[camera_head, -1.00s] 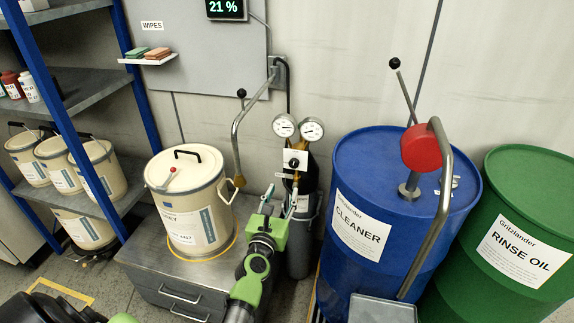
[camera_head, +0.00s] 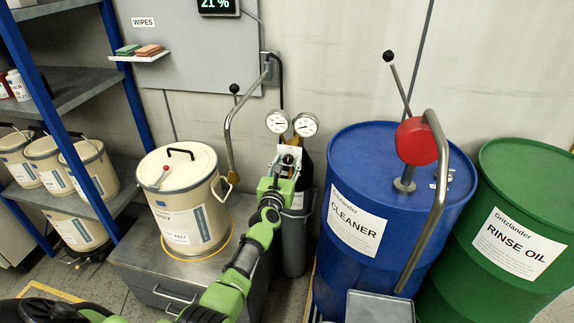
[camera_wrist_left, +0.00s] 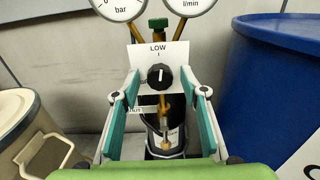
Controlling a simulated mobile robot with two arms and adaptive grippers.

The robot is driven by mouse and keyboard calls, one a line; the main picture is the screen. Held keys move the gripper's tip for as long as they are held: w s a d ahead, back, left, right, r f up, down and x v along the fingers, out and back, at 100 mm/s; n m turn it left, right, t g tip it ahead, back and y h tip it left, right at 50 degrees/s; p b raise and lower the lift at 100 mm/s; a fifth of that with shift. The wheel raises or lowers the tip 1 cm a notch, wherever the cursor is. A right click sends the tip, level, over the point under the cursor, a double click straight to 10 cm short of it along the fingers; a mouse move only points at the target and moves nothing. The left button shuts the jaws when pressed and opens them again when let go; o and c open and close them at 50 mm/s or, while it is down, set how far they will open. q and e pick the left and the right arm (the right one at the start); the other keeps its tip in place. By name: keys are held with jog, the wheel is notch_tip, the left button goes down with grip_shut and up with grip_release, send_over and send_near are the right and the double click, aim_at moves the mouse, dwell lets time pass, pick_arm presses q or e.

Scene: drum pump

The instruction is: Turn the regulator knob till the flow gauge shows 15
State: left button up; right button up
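The black regulator knob (camera_wrist_left: 160,76) sits on a white plate marked LOW in the left wrist view, its white mark pointing roughly up. It also shows in the head view (camera_head: 288,160). The flow gauge (camera_head: 305,125), marked l/min, is the right one of two round dials; its needle is cut off in the wrist view and too small to read in the head view. My left gripper (camera_wrist_left: 160,112) is open, its two teal-padded fingers on either side of and below the knob, apart from it. My right gripper is not in view.
The bar gauge (camera_head: 278,121) is left of the flow gauge. A grey gas cylinder (camera_head: 296,240) stands below. The blue CLEANER drum (camera_head: 345,270) is close on the right, and a cream bucket (camera_head: 178,205) on a metal cabinet is on the left. A bent pipe (camera_head: 230,130) hangs nearby.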

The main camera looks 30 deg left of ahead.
pick_arm(q)
jog(key=c, duration=1.1)
